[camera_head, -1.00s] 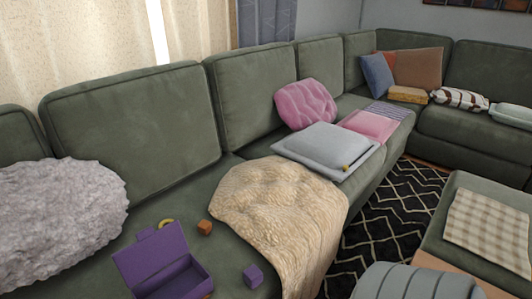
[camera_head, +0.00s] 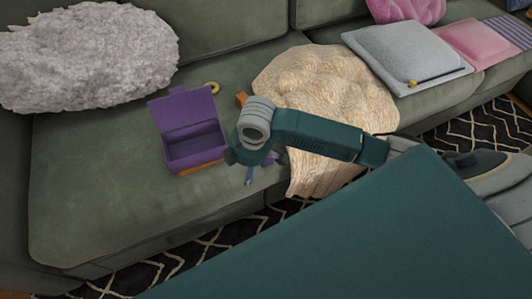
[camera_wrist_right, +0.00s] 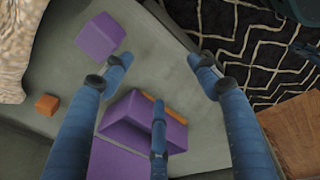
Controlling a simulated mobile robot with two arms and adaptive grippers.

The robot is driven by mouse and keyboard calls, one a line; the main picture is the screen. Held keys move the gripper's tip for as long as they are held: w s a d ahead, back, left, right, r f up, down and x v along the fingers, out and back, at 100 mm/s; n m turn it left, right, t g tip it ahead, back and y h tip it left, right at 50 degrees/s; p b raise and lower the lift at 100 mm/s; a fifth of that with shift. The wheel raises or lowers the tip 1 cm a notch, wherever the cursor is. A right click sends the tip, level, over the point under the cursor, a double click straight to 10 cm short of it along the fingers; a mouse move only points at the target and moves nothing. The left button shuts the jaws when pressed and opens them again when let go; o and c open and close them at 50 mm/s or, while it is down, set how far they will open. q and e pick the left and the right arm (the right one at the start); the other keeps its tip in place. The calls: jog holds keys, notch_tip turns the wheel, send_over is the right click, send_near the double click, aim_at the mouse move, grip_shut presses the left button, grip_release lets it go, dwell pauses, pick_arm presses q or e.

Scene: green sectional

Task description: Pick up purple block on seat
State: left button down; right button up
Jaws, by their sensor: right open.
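The purple block (camera_wrist_right: 100,37) lies on the green seat in the right wrist view, toward the upper left, just beyond the tip of one finger. In the head view it is mostly or wholly hidden behind my right arm and gripper. My right gripper (camera_wrist_right: 158,78) is open with its blue fingers spread and nothing held between them. In the head view the right gripper (camera_head: 250,172) hangs over the seat, just right of the open purple box. My left gripper is not in view.
The open purple box (camera_head: 195,145) stands on the seat; in the wrist view it shows below the fingers (camera_wrist_right: 125,130). A beige blanket (camera_head: 325,85) drapes right. A fluffy grey cushion (camera_head: 90,55) lies left.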

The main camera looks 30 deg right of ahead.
jog(key=d+r, duration=0.2)
jog(key=w+d+r+n+h, duration=0.1)
jog(key=d, duration=0.2)
jog(key=d+r+n+h, duration=0.1)
jog(key=d+r, duration=0.1)
jog(key=shift+w+d+r+g+p, duration=0.25)
jog(key=shift+d+r+g+p, duration=0.05)
jog(key=shift+d+r+g, duration=0.1)
jog(key=shift+d+f, duration=0.2)
jog(key=shift+d, duration=0.05)
jog(key=f, duration=0.1)
jog(key=f+b, duration=0.1)
jog(key=f, duration=0.2)
jog(key=shift+w+d+f, duration=0.25)
jog(key=shift+w+f, duration=0.05)
jog(key=shift+f, duration=0.05)
jog(key=f+b, duration=0.1)
jog(key=f, duration=0.1)
jog(key=w+f+b, duration=0.1)
jog(key=f, duration=0.2)
jog(key=shift+a, duration=0.2)
jog(key=shift+f, duration=0.2)
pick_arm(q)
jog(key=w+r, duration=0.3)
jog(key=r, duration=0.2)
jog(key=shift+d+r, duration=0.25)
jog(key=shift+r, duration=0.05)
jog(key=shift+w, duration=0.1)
pick_arm(e)
jog(key=shift+c, duration=0.3)
